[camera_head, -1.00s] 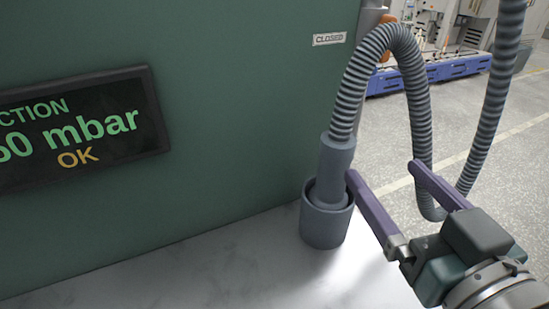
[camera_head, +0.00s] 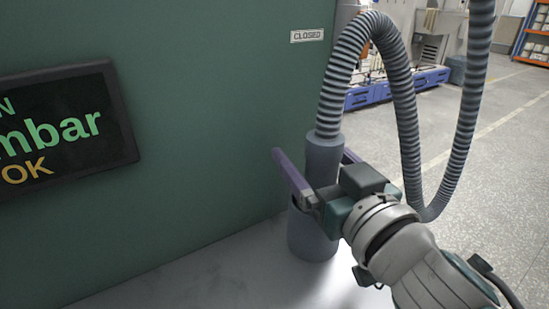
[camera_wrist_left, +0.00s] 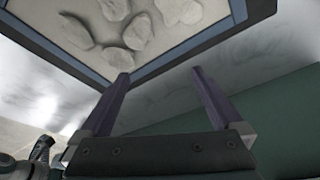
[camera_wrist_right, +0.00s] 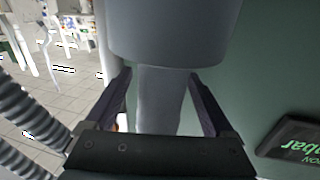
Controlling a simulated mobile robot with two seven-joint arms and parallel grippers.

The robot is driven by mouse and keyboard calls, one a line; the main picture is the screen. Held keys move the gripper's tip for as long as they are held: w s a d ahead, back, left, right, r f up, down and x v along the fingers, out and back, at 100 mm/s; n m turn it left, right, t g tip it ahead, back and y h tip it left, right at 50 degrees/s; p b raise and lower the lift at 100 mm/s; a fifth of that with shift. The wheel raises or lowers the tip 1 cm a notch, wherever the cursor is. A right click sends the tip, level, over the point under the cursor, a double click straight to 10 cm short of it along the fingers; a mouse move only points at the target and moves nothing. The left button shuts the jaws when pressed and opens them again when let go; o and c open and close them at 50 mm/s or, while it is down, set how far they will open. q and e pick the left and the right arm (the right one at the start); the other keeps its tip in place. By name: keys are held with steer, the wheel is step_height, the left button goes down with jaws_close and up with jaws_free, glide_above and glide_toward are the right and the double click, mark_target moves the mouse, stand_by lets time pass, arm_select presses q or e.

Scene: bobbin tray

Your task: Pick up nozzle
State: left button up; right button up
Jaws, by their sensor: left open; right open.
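The nozzle (camera_head: 323,160) is a grey cylinder on the end of a ribbed grey hose (camera_head: 345,70). It stands upright in a wider grey cup-shaped holder (camera_head: 311,238) beside the green panel. My right gripper (camera_head: 312,160) is open, with one purple finger on each side of the nozzle. In the right wrist view the nozzle (camera_wrist_right: 160,100) lies between the two fingers, with a gap visible beside it. The holder (camera_wrist_right: 175,30) fills the top of that view.
A green panel (camera_head: 200,130) with a dark display (camera_head: 60,125) stands left of the nozzle. The hose loops down on the right (camera_head: 430,200), close to my right wrist. A pale surface (camera_head: 200,285) lies below. Open floor is to the right.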

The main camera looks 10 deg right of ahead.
steer(key=shift+w, duration=0.2)
jaws_close()
stand_by(0.6)
